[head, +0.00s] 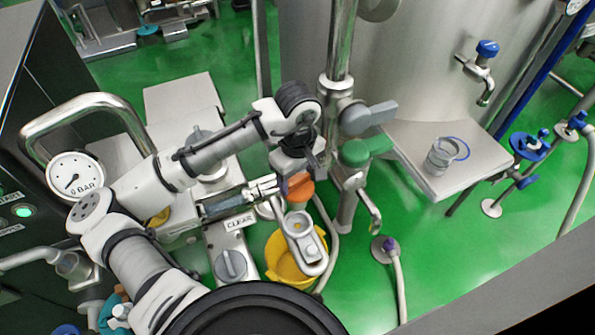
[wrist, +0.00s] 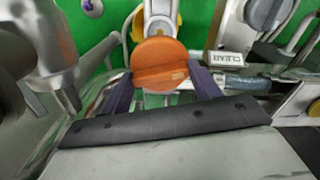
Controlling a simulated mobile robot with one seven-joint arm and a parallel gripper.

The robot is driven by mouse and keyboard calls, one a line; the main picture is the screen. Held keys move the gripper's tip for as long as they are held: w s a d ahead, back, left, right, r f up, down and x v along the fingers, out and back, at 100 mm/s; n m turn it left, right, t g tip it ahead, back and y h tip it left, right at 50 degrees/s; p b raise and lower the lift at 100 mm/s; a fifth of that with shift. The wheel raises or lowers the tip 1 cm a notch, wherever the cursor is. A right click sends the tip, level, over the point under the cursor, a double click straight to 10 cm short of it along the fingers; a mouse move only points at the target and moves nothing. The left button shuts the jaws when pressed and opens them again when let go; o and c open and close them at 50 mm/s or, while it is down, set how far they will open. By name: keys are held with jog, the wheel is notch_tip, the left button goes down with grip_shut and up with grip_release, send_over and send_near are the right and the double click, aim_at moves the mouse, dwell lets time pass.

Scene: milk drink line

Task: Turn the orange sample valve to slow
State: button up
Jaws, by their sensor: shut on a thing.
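The orange sample valve knob (head: 299,187) sits on a metal fitting above the yellow bucket (head: 282,268) in the head view. In the wrist view the orange knob (wrist: 160,58) shows as a round top with a raised bar across it. My gripper (wrist: 161,88) has one dark finger on each side of the knob and is shut on it. In the head view my gripper (head: 297,172) comes down on the knob from above, and its fingertips are partly hidden. No slow mark is readable in either view.
A green handle (head: 364,150) and a grey handle (head: 368,117) are close right of my gripper. A grey knob (head: 231,265) stands near the CLEAR label (head: 239,221). A glass (head: 441,156) stands on the shelf (head: 480,160) at right, below a blue-topped tap (head: 487,48).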

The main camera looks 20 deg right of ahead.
aim_at(297, 180)
jog(key=shift+n+p, duration=0.9)
jog(key=shift+n, duration=0.3)
jog(key=o, duration=1)
notch_tip(297, 180, up, 14)
jog(key=shift+f, duration=0.1)
